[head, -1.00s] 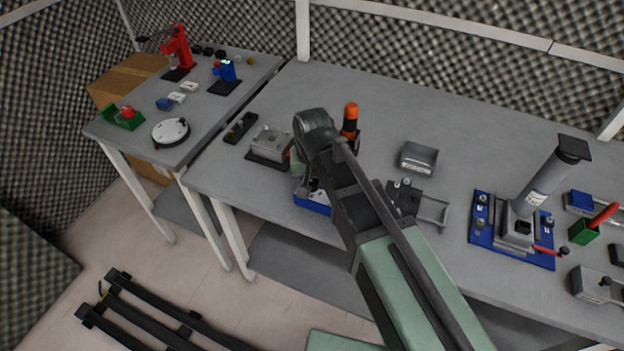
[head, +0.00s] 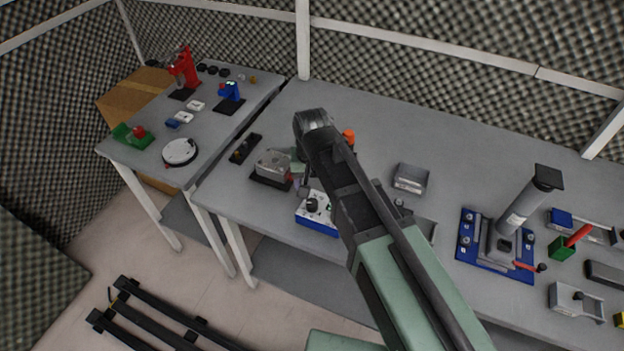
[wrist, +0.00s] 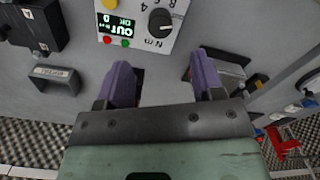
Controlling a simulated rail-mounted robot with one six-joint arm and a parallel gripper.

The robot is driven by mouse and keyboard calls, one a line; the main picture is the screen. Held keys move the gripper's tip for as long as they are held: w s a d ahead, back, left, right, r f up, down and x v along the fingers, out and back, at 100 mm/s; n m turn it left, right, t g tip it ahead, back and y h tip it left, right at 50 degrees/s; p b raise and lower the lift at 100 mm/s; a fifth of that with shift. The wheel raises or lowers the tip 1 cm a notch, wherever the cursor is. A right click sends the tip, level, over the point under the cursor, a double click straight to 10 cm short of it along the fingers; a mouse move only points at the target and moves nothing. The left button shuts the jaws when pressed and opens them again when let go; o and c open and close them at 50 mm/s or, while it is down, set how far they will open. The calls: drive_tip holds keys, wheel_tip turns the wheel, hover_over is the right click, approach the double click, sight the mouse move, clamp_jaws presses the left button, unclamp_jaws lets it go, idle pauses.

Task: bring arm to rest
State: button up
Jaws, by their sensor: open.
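My arm reaches over the long grey bench (head: 330,95) in the head view, its wrist above the blue-and-white control box (head: 318,222). In the wrist view my gripper (wrist: 162,76) has two purple fingers set well apart, with nothing held between them. The control box (wrist: 150,22), with a green-lit display and a black knob, lies beyond the fingertips and looks apart from them. In the head view the fingers are mostly hidden behind my wrist.
A grey metal block on a dark base (head: 272,166) stands left of the box. An orange-topped item (head: 348,137) is partly hidden behind my arm. A grey bin (head: 411,178) and a tall cylinder on a blue plate (head: 520,212) stand to the right. The back of the bench is clear.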

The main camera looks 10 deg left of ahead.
drive_tip(key=shift+r, duration=0.8)
drive_tip(key=s+d+m, duration=0.1)
drive_tip(key=d, duration=1.4)
drive_tip(key=s+d+m, duration=0.2)
drive_tip(key=d, duration=1.3)
drive_tip(key=shift+s, duration=0.25)
